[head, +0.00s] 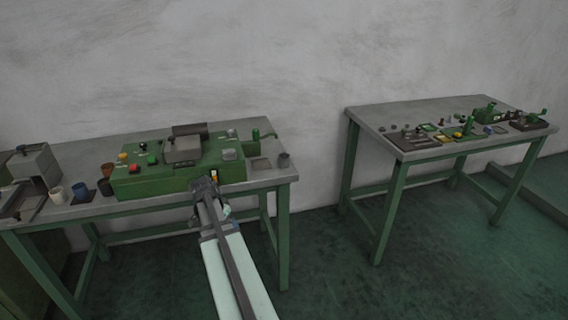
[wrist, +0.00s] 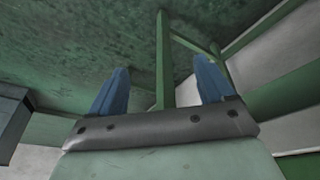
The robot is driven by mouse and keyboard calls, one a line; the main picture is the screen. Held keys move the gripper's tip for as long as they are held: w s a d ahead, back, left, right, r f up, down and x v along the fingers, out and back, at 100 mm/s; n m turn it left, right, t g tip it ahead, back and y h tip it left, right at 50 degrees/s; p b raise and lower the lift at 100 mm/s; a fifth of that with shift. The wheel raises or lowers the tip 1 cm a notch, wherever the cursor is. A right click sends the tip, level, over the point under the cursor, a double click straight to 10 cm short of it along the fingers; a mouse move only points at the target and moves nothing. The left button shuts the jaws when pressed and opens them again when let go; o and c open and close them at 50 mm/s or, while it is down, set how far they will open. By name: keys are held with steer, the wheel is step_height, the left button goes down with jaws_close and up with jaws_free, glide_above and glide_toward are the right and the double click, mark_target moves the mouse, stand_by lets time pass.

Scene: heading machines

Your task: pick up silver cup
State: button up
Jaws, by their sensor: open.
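No cup shows in the wrist view.
A green machine (head: 135,187) with knobs fills the middle of the left table. A second table (head: 385,112) with small machines stands right, beyond a floor gap.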

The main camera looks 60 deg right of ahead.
steer(key=s+d+r+m+h, duration=0.1)
steer(key=s+d+r+m, duration=0.1)
steer(key=d+r, duration=0.45)
steer(key=s+d+r+m+h, duration=0.1)
steer(key=s+d+r+m, duration=0.15)
steer(key=d+r, duration=0.45)
steer(key=n+t+y, duration=0.1)
steer(key=n, duration=0.6)
glide_toward(284, 161)
steer(key=d+f, duration=0.2)
steer(key=f, duration=0.1)
steer(key=w+d+f, duration=0.1)
steer(key=f, duration=0.1)
steer(key=shift+w+d, duration=0.1)
steer(key=shift+d, duration=0.1)
steer(key=shift+x, duration=2.6)
steer(key=shift+d+r, duration=0.15)
steer(key=c, duration=1.1)
steer(key=shift+o, duration=0.2)
